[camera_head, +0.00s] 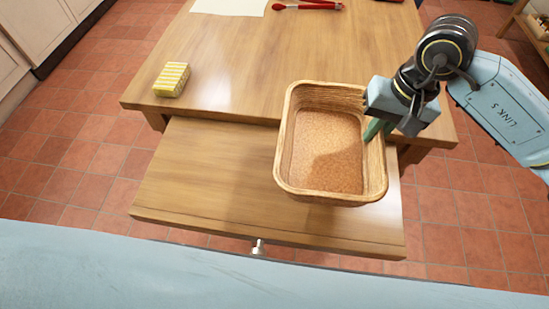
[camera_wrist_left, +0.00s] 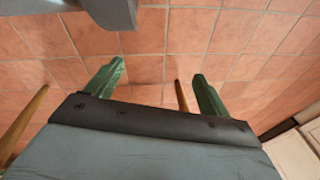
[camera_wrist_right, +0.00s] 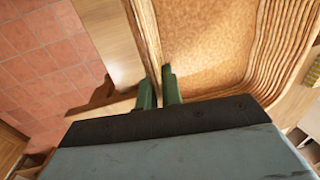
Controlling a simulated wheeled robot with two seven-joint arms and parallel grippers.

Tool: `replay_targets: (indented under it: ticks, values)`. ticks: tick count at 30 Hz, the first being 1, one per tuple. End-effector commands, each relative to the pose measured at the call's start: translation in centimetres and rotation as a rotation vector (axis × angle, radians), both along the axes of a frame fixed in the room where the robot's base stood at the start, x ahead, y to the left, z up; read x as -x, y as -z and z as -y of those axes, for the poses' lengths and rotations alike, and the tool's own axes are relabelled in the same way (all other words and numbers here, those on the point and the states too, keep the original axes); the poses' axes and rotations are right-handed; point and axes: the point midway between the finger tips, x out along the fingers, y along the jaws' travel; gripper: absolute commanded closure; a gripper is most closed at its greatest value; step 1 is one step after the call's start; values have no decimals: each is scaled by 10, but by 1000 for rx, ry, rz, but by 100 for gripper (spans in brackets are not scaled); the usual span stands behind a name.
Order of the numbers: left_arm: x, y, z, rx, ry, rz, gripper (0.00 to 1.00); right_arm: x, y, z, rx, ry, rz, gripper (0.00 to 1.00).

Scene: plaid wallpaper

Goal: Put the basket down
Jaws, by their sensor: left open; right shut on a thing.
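A brown woven basket (camera_head: 288,150), empty with a tan inner floor, is upright in the head view over the near part of the wooden table. My right gripper (camera_head: 374,130) is shut on the basket's right wall. In the right wrist view the basket's wall (camera_wrist_right: 150,45) runs between the two green fingers of the right gripper (camera_wrist_right: 158,92). I cannot tell clearly whether the basket's underside touches the wood below. My left gripper (camera_wrist_left: 155,85) is open and empty in the left wrist view, above the tiled floor. It does not show in the head view.
The wooden table (camera_head: 220,70) has a pulled-out drawer or leaf (camera_head: 190,190) with a metal knob (camera_head: 258,247) at its front. A yellow striped sponge (camera_head: 172,79) lies at the left. Red-handled tongs (camera_head: 305,6) and white paper (camera_head: 230,5) lie at the back. The table's middle is clear.

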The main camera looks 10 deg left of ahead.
Motion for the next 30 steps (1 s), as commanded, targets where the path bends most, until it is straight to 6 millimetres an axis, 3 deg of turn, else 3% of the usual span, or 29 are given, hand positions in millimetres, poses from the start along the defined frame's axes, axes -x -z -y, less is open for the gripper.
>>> replay_targets:
  ticks: [1, 3, 7, 11, 18, 30]
  values:
    - [6, 3, -1, 0, 2, -8, 19, 6, -3, -18, -7, -6, -1, 100]
    - [12, 7, -2, 0, 5, -11, 19, 12, -4, -33, -9, -1, 1, 100]
    - [18, 13, -3, 0, 8, -13, 19, 17, -4, -48, -11, 8, 6, 100]
    - [16, 14, -3, 1, 8, -10, 19, 18, 0, -49, -10, 12, 5, 100]
    - [-1, 3, 0, 1, 2, 6, 19, 19, 44, -49, -10, 13, 2, 100]
    - [-19, -15, 3, 0, -6, 21, 19, 18, 92, -49, -11, 13, 4, 100]
